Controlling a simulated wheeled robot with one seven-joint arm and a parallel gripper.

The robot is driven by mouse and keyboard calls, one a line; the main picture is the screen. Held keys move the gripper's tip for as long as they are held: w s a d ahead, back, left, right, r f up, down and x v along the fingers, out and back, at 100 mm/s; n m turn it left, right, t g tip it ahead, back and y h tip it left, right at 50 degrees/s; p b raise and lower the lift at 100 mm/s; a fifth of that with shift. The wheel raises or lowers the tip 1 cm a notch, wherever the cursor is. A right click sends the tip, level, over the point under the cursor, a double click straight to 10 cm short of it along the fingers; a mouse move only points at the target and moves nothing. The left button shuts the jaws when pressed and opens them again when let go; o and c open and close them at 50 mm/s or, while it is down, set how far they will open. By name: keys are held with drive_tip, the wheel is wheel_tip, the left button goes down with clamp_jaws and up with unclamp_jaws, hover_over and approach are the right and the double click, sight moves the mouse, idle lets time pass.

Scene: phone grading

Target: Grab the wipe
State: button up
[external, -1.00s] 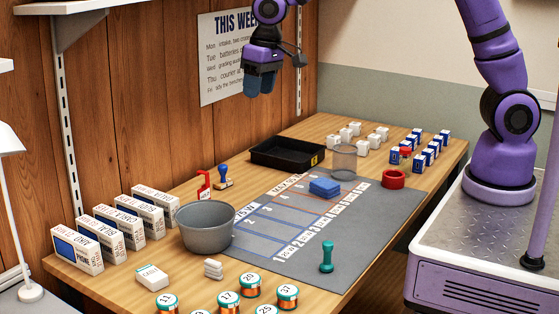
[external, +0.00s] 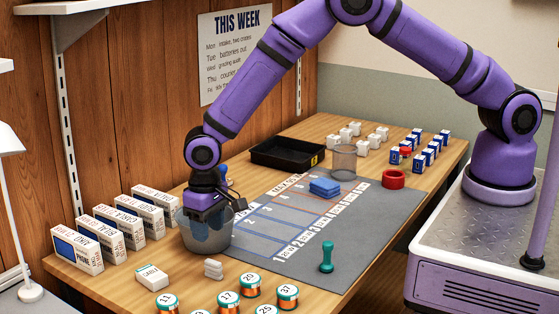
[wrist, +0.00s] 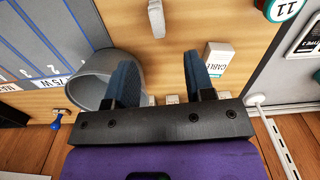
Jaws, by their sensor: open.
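The wipe looks to be the folded blue cloth stack (external: 325,187), lying on the grey mat (external: 370,235) near its far end in the external view. It does not show in the wrist view. My gripper (external: 208,232) is open, pointing down at the grey bowl (external: 185,240), well left of and nearer than the blue cloth. In the wrist view my two dark blue fingers (wrist: 159,70) are spread with nothing between them. The left finger overlaps the bowl (wrist: 85,72); I cannot tell whether it is inside or touches it.
Several phone boxes (external: 88,243) stand at left. A black tray (external: 287,152), clear cup (external: 342,162) and red ring (external: 393,179) are beyond the mat.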

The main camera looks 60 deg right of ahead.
sight(213, 262)
drive_tip(key=f, duration=0.9)
drive_tip(key=shift+s+d+f, duration=0.15)
drive_tip(key=shift+s+f, duration=0.05)
drive_tip(key=shift+f, duration=0.15)
drive_tip(key=shift+c, duration=0.5)
clamp_jaws()
